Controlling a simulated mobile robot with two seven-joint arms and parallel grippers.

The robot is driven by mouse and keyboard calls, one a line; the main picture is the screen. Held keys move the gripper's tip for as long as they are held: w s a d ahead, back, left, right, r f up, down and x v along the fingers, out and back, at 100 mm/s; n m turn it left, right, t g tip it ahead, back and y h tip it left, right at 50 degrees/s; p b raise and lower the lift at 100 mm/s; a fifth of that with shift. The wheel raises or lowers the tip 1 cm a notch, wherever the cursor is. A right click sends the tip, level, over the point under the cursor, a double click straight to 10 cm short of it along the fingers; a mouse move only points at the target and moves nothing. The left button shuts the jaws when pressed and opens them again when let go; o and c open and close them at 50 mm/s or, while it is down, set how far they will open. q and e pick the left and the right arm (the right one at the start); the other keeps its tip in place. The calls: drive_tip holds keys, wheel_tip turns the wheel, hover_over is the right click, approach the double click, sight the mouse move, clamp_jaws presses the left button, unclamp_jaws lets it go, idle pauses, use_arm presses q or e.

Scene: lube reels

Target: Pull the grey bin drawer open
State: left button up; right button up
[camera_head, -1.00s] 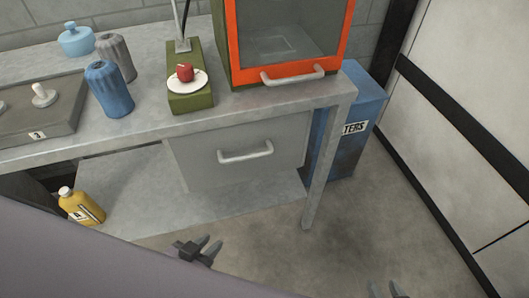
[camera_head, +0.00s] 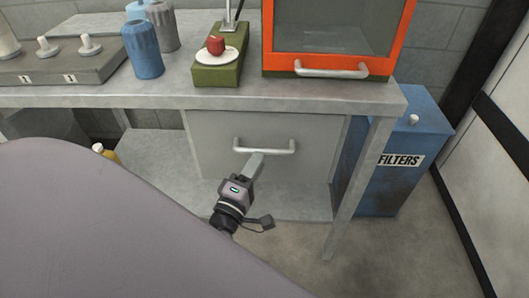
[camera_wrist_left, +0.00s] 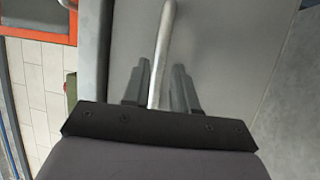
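The grey bin drawer (camera_head: 225,170) hangs under the workbench, its front flush and closed as far as I can see. Its pale bar handle (camera_head: 265,148) runs across the front. My left gripper (camera_head: 256,162) is at the handle's middle, pointing at the drawer front. In the left wrist view the handle (camera_wrist_left: 163,50) passes between the two fingers of my left gripper (camera_wrist_left: 160,88), with a small gap visible beside the bar, so the fingers look open around it. My right gripper is out of view.
The workbench (camera_head: 300,97) carries an orange-framed cabinet (camera_head: 335,55) above the drawer. A bench leg (camera_head: 352,195) and a blue filters bin (camera_head: 395,185) stand to the right. A yellow bottle (camera_head: 108,153) is on the lower shelf. Floor right of the bin is clear.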

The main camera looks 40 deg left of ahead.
sight(264, 149)
use_arm(q)
drive_tip(key=shift+x, duration=2.45)
clamp_jaws()
